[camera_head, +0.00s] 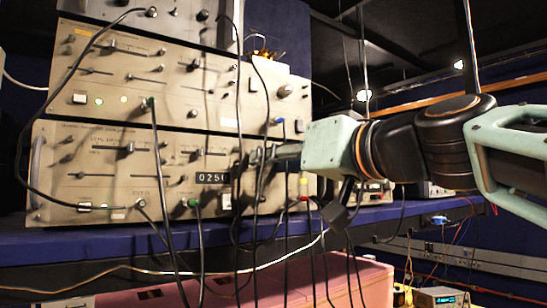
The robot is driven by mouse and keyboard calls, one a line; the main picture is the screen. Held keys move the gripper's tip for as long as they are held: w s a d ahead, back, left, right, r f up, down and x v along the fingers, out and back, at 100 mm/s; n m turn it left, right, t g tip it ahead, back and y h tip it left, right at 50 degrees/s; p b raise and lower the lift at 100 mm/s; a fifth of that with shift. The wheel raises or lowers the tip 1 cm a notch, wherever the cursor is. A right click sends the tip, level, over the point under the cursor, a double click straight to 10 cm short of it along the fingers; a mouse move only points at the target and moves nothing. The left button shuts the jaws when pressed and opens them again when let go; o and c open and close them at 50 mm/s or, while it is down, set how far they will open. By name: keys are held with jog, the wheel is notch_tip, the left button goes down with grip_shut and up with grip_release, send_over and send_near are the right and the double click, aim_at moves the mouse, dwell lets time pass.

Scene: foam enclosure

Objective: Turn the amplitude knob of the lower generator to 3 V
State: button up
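The lower generator (110,165) is a beige instrument on the blue shelf, with sliders, several knobs and a digital readout (212,178) that seems to show 0250. My gripper (264,156) comes in from the right. Its fingertips are at the right part of the lower generator's front panel, right of and above the readout. The amplitude knob cannot be made out; the fingers and hanging cables cover that part of the panel. Whether the fingers touch or hold a knob, and how far apart they are, cannot be told at this size.
The upper generator (115,75) is stacked on the lower one, with another instrument (185,22) above. Black cables (160,210) hang across the panels and close to my gripper. The blue shelf (110,238) runs along below. A pink box (345,280) sits under the shelf.

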grip_shut()
